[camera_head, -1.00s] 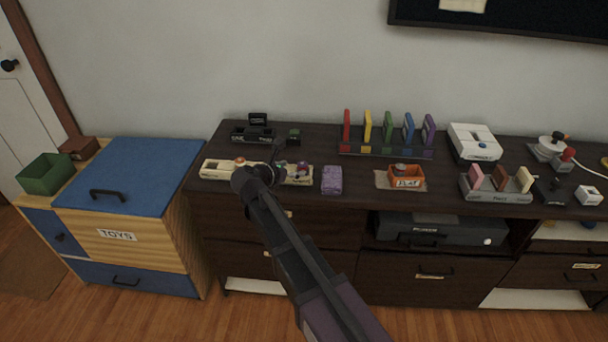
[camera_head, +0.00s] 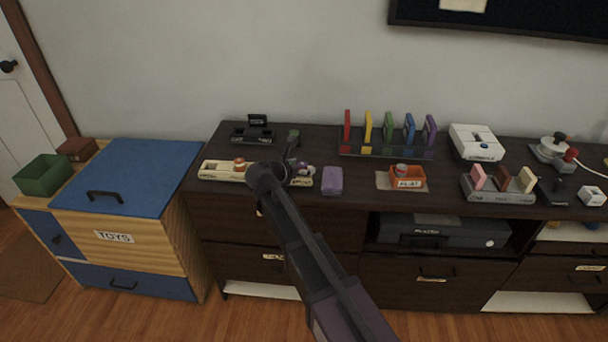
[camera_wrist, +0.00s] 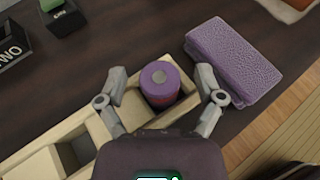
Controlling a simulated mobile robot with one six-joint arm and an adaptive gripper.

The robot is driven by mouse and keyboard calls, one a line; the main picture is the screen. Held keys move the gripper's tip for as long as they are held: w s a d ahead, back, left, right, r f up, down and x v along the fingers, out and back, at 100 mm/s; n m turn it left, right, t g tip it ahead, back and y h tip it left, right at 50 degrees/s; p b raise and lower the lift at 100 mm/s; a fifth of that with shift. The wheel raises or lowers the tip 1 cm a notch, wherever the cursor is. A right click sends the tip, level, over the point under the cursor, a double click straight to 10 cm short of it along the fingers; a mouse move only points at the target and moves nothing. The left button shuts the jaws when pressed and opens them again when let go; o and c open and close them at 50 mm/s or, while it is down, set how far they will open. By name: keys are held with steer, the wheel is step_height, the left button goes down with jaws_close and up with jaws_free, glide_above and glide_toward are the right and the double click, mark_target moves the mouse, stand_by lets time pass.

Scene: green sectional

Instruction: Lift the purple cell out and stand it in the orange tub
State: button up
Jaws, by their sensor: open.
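My gripper (camera_wrist: 161,76) is open, with one finger on each side of the cell. A gap shows between each fingertip and the cell. In the head view my arm hides part of the tray. The orange tub (camera_head: 408,184) stands on a mat to the right and has a small red and grey item in it.
A purple textured block (camera_wrist: 235,62) lies close to the right finger, between tray and tub in the head view (camera_head: 333,181). An orange-topped cell (camera_head: 239,163) sits in the tray's left part. Racks of coloured plates (camera_head: 385,150) stand behind. The cabinet's front edge is near.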

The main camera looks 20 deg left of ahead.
steer(key=shift+w, duration=0.15)
stand_by(0.4)
jaws_close()
